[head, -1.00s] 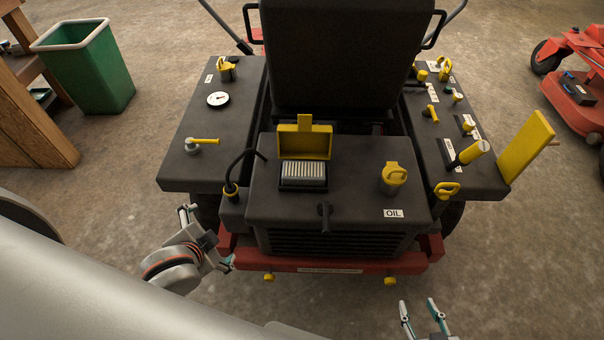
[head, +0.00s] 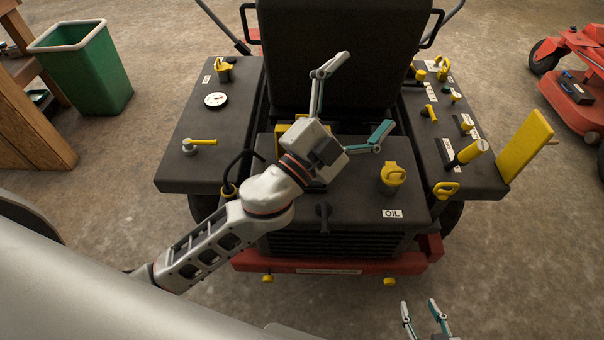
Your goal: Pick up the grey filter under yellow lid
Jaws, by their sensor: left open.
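The yellow lid (head: 284,132) stands open on the dark engine cover; my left arm hides most of it. The grey filter below it is hidden behind my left gripper and wrist. My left gripper (head: 352,98) is open and empty, above the engine cover, with its fingers spread up and to the right of the filter's place. My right gripper (head: 420,318) is open and empty at the bottom edge, low in front of the machine.
A yellow oil cap (head: 393,175) stands on the cover right of my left gripper. The black seat (head: 345,50) rises behind. A black curved dipstick (head: 236,165) is beside my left arm. Yellow levers line the right panel (head: 480,185).

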